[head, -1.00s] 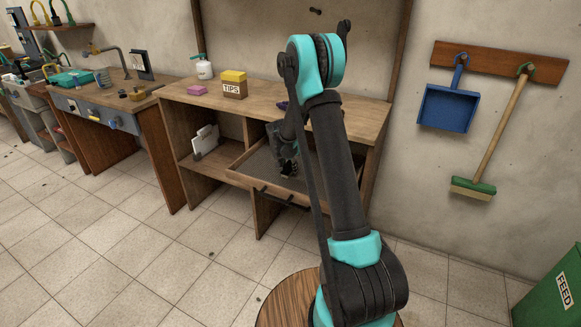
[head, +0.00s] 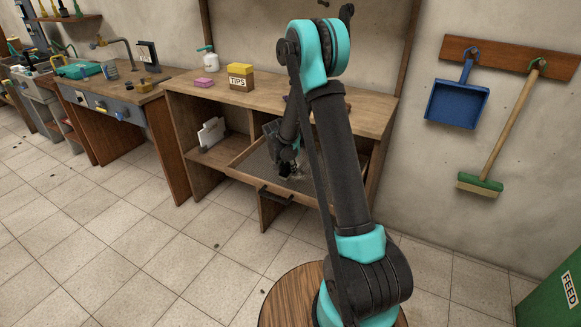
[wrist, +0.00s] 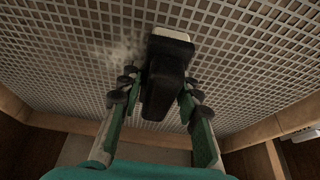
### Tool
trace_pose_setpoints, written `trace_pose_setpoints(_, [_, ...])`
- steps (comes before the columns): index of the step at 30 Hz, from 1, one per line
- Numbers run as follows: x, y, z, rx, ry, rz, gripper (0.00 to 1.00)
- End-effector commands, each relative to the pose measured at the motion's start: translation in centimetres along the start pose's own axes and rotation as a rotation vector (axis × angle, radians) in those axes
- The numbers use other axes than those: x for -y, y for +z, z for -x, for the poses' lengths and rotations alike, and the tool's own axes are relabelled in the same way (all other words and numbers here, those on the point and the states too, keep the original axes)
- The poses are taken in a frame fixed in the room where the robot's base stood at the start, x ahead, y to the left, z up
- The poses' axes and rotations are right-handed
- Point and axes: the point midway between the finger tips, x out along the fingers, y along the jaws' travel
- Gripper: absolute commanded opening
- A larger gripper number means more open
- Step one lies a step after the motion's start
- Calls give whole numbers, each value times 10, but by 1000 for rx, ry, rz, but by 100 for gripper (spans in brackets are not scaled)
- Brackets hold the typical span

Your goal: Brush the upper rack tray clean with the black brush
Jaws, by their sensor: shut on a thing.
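The upper rack tray (head: 256,160) is a wooden-framed pull-out under the workbench top in the head view. Its mesh floor (wrist: 55,62) fills most of the wrist view. My gripper (wrist: 160,92) is shut on the black brush (wrist: 165,75), which lies between its fingers and points at the mesh. A pale strip shows at the brush's far end. A pale dusty smudge (wrist: 118,58) lies on the mesh just left of the brush. In the head view my gripper (head: 288,168) is low over the tray, and my arm hides the tray's right part.
A yellow-topped TIPS box (head: 240,78), a pink block (head: 204,82) and a white bottle (head: 206,63) stand on the workbench (head: 300,95). The tray's wooden walls rise around the mesh. A blue dustpan (head: 457,103) and a green broom (head: 481,184) hang at right.

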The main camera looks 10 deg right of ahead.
Motion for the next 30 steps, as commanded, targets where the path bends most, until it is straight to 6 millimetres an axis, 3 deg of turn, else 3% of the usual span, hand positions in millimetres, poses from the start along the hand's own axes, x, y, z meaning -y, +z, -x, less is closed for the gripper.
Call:
trace_pose_setpoints(19, [0,35,12,0,1,0,2])
trace_pose_setpoints(30, [-1,36,14,2,1,-1,2])
